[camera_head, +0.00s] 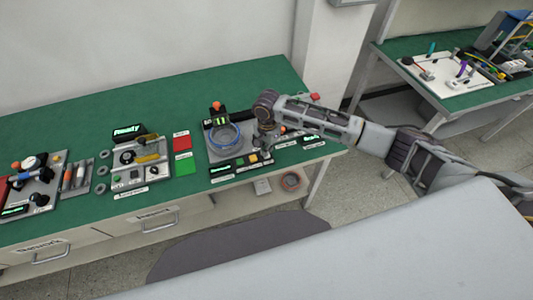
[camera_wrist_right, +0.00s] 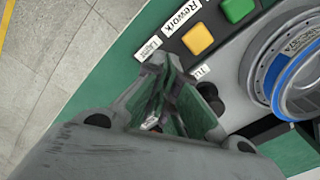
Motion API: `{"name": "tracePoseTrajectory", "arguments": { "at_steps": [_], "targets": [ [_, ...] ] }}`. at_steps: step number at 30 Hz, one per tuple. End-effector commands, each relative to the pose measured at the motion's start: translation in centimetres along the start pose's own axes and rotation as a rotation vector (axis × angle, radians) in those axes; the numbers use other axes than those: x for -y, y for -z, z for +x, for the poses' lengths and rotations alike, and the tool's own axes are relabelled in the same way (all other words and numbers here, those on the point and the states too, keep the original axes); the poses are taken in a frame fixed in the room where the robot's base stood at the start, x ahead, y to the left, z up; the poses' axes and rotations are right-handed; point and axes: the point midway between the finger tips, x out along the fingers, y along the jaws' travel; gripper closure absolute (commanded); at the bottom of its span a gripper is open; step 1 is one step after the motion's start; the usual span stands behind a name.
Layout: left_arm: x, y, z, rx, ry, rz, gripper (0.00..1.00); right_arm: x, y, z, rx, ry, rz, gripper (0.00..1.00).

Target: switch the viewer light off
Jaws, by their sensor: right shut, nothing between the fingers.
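My right gripper (camera_head: 264,138) is shut and empty, pointing down over the right part of the grey station (camera_head: 215,155) that holds a round motor part with a blue ring (camera_head: 222,136). In the right wrist view the gripper (camera_wrist_right: 172,80) is close to the panel's front edge, beside a small white label (camera_wrist_right: 148,48) whose text I cannot read surely. A yellow button (camera_wrist_right: 198,39) and a green button (camera_wrist_right: 238,9) are just beyond, with a "Rework" label (camera_wrist_right: 181,15). The viewer light switch cannot be told apart; the fingers may hide it. My left gripper is not in view.
The green bench (camera_head: 60,209) carries another grey station (camera_head: 140,160) with a "Ready" display, and red (camera_head: 182,143) and green (camera_head: 186,167) squares left of the motor station. Labels and a small display (camera_head: 312,140) lie right of the gripper. A second bench (camera_head: 480,97) stands at right.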

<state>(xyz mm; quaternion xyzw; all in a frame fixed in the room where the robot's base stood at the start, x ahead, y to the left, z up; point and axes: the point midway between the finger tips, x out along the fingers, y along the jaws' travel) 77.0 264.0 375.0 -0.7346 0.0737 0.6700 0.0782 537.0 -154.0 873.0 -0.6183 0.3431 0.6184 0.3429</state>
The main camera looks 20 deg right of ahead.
Motion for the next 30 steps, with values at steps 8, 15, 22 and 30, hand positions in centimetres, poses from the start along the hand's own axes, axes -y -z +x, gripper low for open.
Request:
{"name": "tracePoseTrajectory", "arguments": {
  "at_steps": [8,15,22,30],
  "targets": [
    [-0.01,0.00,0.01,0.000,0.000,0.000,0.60,-0.01,0.00,0.08,0.000,0.000,0.000,1.00],
    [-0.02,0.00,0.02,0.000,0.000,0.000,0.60,-0.01,-0.01,0.30,0.000,-0.001,0.000,1.00],
    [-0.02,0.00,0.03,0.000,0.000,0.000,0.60,-0.01,-0.01,0.51,0.001,-0.001,0.000,1.00],
    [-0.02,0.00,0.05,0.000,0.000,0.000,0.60,0.00,-0.01,0.74,0.000,0.000,0.000,1.00]
  ]
}}
